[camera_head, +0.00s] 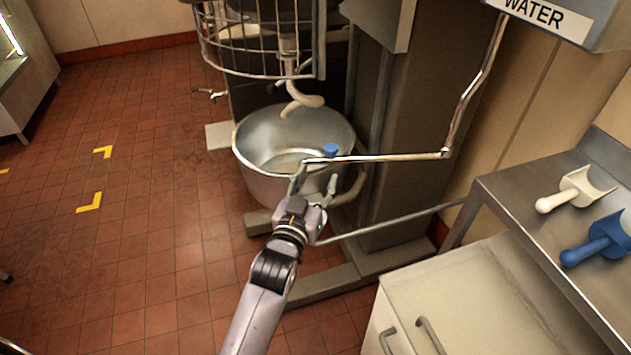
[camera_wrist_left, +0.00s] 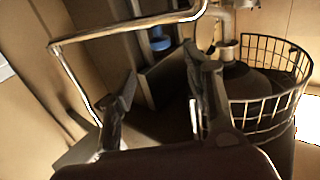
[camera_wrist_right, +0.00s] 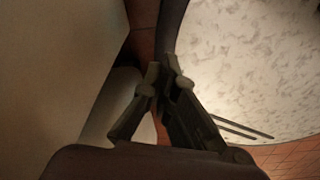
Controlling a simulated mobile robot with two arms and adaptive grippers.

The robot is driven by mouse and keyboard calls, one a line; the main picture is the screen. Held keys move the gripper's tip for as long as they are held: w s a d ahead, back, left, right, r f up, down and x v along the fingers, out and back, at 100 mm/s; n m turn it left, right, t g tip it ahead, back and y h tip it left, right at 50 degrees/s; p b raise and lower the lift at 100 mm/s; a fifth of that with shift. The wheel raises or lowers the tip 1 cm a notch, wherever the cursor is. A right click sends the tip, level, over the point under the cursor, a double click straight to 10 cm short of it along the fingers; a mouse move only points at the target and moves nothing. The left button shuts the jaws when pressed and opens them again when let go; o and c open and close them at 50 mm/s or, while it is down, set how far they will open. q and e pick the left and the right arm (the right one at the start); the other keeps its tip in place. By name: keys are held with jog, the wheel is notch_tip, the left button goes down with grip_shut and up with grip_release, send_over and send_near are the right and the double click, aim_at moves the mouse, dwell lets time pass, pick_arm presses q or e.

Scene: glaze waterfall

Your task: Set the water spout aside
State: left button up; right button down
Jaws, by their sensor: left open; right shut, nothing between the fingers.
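The water spout (camera_head: 390,157) is a bent, shiny metal pipe. It comes down from the WATER box and runs left over the mixing bowl's near rim, with a blue knob (camera_head: 330,150) near its free end. My left gripper (camera_head: 315,182) is open at that end, its fingers apart just below the pipe. In the left wrist view the pipe (camera_wrist_left: 125,29) crosses beyond the open fingers (camera_wrist_left: 160,75), with a blue piece (camera_wrist_left: 160,43) behind. Contact cannot be told. My right gripper (camera_wrist_right: 160,85) is shut and empty in the right wrist view, outside the head view.
The steel mixing bowl (camera_head: 262,180) stands under the mixer's wire guard (camera_head: 262,45) and hook. The WATER box (camera_head: 560,18) is upper right. A white scoop (camera_head: 572,190) and blue scoop (camera_head: 597,240) lie on the right shelf.

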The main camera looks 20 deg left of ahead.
pick_arm(q)
jog(key=shift+s, duration=0.25)
jog(key=shift+w+a+f+n, duration=0.2)
jog(key=shift+f+n, duration=0.1)
jog(key=shift+c, duration=1.4)
jog(key=w+a+f+n+h, duration=0.1)
jog(key=n, duration=0.1)
jog(key=w+a+f+n+g+h, duration=0.1)
jog(key=a+n, duration=0.1)
jog(key=w+a+f+n+h, duration=0.1)
jog(key=a+n, duration=0.1)
jog(key=shift+w+f+g+b, duration=0.1)
jog(key=shift+w+g+b, duration=0.2)
jog(key=shift+w+b, duration=0.1)
jog(key=c, duration=0.7)
jog(key=a+r+n+h, duration=0.1)
jog(key=w+a+r+n+h, duration=0.1)
jog(key=a+r+n, duration=0.1)
jog(key=w+a+r+n+h, duration=0.1)
jog(key=a+n, duration=0.1)
jog(key=shift+a+r+h, duration=0.15)
jog(key=shift+r+h, duration=0.05)
jog(key=shift+h, duration=0.1)
grip_shut()
jog(key=x, duration=1)
jog(key=shift+s+d+n+p, duration=0.3)
jog(key=shift+s+d+p, duration=1.05)
jog(key=shift+p, duration=0.05)
